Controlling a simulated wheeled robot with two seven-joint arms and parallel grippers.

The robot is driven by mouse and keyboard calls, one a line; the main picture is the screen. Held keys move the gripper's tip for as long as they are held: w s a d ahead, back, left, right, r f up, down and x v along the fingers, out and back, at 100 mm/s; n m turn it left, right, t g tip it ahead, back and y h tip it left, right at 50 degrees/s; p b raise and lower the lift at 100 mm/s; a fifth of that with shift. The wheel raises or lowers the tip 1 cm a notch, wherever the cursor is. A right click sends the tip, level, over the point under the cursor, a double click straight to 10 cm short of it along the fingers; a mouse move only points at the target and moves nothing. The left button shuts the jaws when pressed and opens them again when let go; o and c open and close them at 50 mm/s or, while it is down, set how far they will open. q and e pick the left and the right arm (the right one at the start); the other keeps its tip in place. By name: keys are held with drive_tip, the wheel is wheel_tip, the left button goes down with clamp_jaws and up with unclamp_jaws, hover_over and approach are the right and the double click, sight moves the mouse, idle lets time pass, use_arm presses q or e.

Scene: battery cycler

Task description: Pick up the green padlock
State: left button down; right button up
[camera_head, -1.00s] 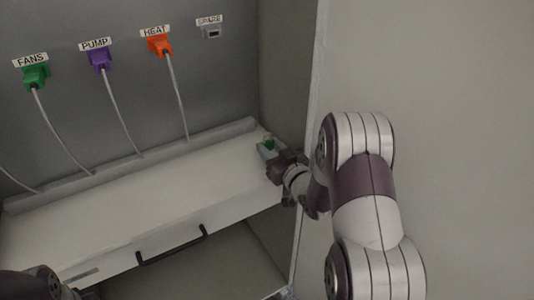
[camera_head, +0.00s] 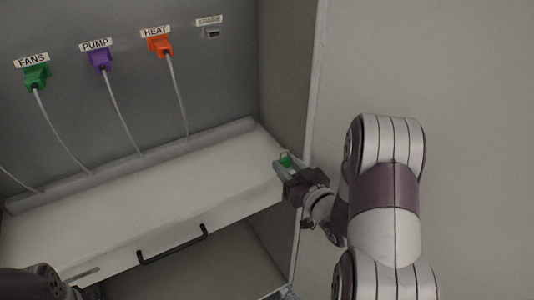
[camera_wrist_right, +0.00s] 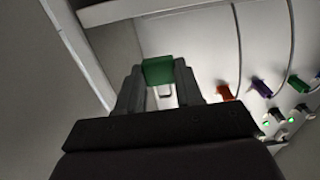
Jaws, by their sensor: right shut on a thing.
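The green padlock (camera_head: 286,160) is between the fingers of my right gripper (camera_head: 284,166), near the right end of the white shelf. In the right wrist view the padlock's green body (camera_wrist_right: 158,71) sits between the two dark fingers of the gripper (camera_wrist_right: 158,80), which are shut on it. A pale shackle shows below the body in that view. The padlock looks clear of the shelf, at its right front corner. Of my left arm only a dark part shows at the bottom left; its gripper is not visible.
The white shelf or drawer top (camera_head: 150,200) is bare and has a black handle (camera_head: 172,245) on its front. Green FANS (camera_head: 36,77), purple PUMP (camera_head: 101,60) and orange HEAT (camera_head: 160,45) plugs with cables sit on the back panel. The SPARE socket (camera_head: 211,33) is empty. A side wall stands at the right.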

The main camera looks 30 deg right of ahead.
sight(286, 165)
drive_tip(key=shift+s+d, duration=0.15)
drive_tip(key=shift+s, duration=1.85)
